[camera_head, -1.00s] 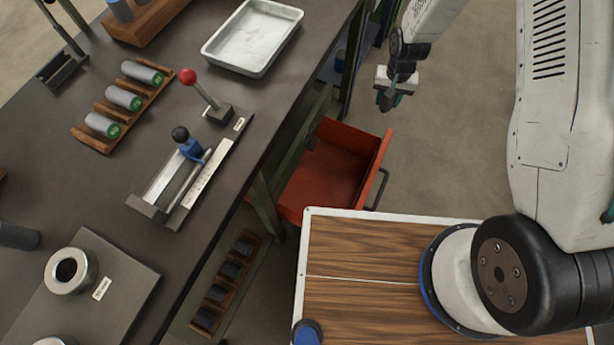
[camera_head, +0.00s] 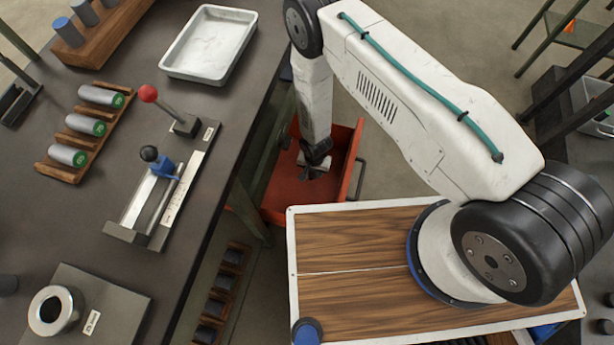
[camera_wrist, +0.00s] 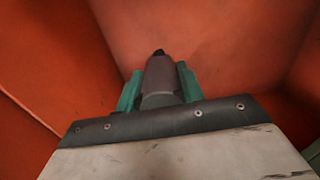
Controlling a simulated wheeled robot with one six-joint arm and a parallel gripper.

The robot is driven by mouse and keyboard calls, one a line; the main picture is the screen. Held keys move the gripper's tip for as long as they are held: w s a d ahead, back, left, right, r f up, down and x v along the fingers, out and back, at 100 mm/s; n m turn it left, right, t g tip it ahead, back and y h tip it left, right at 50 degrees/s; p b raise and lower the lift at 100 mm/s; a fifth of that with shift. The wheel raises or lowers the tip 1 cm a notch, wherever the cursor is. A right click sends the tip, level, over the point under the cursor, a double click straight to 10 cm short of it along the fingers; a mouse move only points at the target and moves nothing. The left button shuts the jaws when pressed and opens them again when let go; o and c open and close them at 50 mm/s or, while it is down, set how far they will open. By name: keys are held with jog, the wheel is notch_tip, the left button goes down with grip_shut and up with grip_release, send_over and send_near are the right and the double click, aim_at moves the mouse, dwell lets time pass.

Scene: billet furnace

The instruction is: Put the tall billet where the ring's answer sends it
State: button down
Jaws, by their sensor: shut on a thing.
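My gripper (camera_head: 314,172) is over or inside the open red drawer (camera_head: 287,199), pointing down. In the wrist view its two teal fingers (camera_wrist: 159,85) are shut on a grey, roughly cylindrical billet (camera_wrist: 160,76) with a dark tip. Red walls surround it there. I cannot tell whether the billet touches the drawer floor, or confirm its full length. A pale metal ring (camera_head: 55,309) sits on a grey plate (camera_head: 112,305) at the lower left of the bench. Its label is too small to read.
The bench holds a slide gauge (camera_head: 160,190) with a red-knobbed lever (camera_head: 165,108), a rack (camera_head: 58,172) of green-ended billets, a wooden block (camera_head: 112,35) with upright billets and a metal tray (camera_head: 210,45). A lower rack (camera_head: 212,310) holds dark billets.

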jog(key=shift+f, duration=2.9)
jog(key=shift+f, duration=0.6)
jog(key=c, duration=0.9)
grip_release()
jog(key=shift+r, duration=0.1)
notch_tip(320, 180, up, 13)
jog(key=shift+d+r, duration=0.1)
jog(key=shift+d, duration=0.05)
